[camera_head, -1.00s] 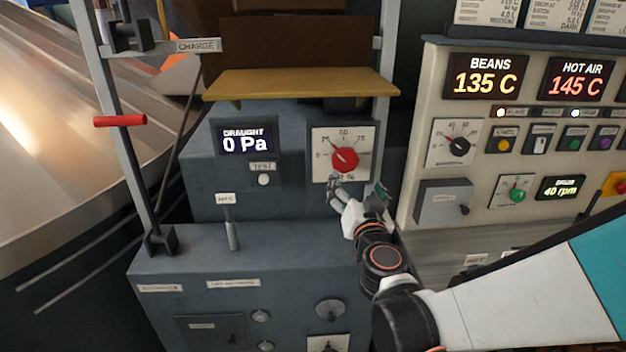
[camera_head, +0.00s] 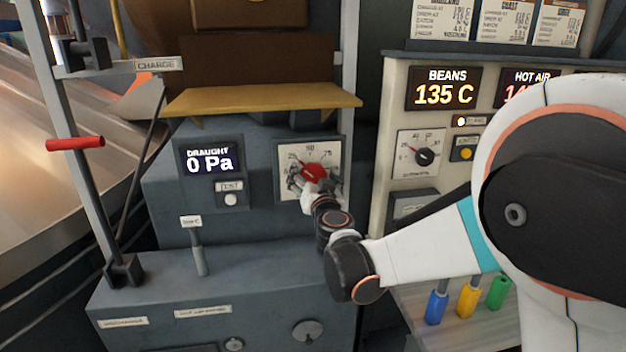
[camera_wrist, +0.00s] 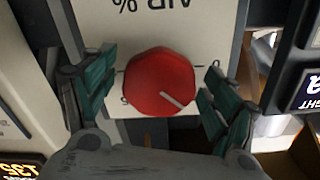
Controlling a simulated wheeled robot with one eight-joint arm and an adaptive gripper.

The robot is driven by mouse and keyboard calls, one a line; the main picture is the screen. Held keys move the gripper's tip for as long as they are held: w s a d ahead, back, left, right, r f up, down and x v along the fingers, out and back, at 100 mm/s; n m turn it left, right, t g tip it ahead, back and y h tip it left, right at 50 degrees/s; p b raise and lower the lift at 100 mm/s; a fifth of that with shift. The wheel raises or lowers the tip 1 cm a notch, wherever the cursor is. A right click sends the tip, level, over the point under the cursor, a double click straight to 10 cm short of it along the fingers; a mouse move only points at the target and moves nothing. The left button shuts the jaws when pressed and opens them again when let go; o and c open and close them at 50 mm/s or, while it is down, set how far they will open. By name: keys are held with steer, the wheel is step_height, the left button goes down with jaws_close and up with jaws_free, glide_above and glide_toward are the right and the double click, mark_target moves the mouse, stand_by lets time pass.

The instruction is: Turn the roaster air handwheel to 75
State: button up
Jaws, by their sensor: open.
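The red air handwheel (camera_head: 314,173) sits on a white dial plate (camera_head: 291,158) on the grey machine front. In the wrist view the red handwheel (camera_wrist: 158,84) is an upside-down close-up with a pale pointer line, and "AIR %" is printed on the plate (camera_wrist: 150,18). In the head view the pointer leans to the upper left, near the 25 mark. My gripper (camera_head: 316,186) is at the handwheel and covers its lower part. In the wrist view my gripper (camera_wrist: 157,98) is open, with one green-padded finger on each side of the handwheel and gaps between.
A draught display (camera_head: 209,161) reads 0 Pa, left of the dial. A yellow ledge (camera_head: 262,97) juts out above it. A grey lever (camera_head: 198,252) stands at lower left. The control panel (camera_head: 392,110) is at right, partly hidden by my arm.

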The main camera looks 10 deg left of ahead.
steer(key=shift+c, duration=0.3)
steer(key=c, duration=1)
steer(key=m, duration=0.4)
steer(key=shift+r+m, duration=0.1)
steer(key=shift+m, duration=0.3)
steer(key=m, duration=0.4)
steer(key=shift+p, duration=0.35)
steer(key=m, duration=0.4)
steer(key=shift+a+m, duration=0.1)
steer(key=shift+m, duration=0.3)
steer(key=shift+r+m, duration=0.1)
steer(key=shift+m, duration=1.8)
